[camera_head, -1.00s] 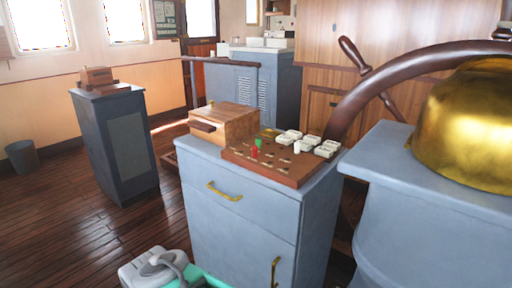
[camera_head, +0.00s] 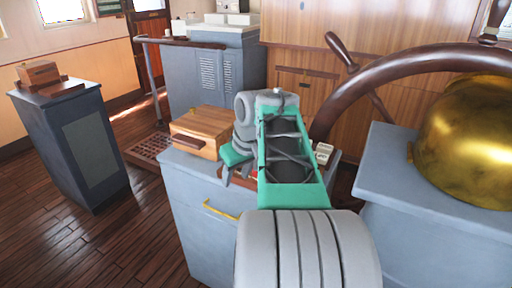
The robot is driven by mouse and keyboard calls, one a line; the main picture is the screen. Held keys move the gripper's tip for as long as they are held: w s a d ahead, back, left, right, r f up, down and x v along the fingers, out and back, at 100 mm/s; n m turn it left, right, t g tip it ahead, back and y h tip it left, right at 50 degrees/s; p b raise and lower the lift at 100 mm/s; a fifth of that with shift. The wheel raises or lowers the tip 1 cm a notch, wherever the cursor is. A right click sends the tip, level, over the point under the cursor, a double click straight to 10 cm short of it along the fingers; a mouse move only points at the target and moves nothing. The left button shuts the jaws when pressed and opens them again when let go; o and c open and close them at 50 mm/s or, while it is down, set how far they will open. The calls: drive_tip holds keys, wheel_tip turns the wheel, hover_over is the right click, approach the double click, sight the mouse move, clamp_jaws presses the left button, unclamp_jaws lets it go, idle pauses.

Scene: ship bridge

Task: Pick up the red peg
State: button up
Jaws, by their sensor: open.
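The red peg is hidden behind my arm and gripper; it cannot be made out now. The brown peg board (camera_head: 335,158) lies on top of the blue-grey cabinet, mostly covered by my arm, with only its edges showing. My gripper (camera_head: 236,181) hangs over the board's left part, fingers pointing down and apart. Nothing shows between the fingers. I cannot tell how far the fingertips are above the board.
A wooden box (camera_head: 201,130) sits on the cabinet (camera_head: 195,190), close to the left of my gripper. White blocks (camera_head: 323,152) show at the board's right end. The ship's wheel (camera_head: 345,95) and a brass dome (camera_head: 470,140) stand to the right.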

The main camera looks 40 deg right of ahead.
drive_tip(key=s+d+r+p, duration=0.1)
drive_tip(key=s+d+r, duration=0.1)
drive_tip(key=d+r, duration=0.5)
drive_tip(key=shift+h, duration=0.4)
drive_tip(key=x, duration=0.4)
drive_tip(key=b+x, duration=0.1)
drive_tip(key=x, duration=0.4)
drive_tip(key=shift+s+d+f, duration=0.1)
drive_tip(key=shift+s+d, duration=0.05)
drive_tip(key=shift+d, duration=0.05)
clamp_jaws()
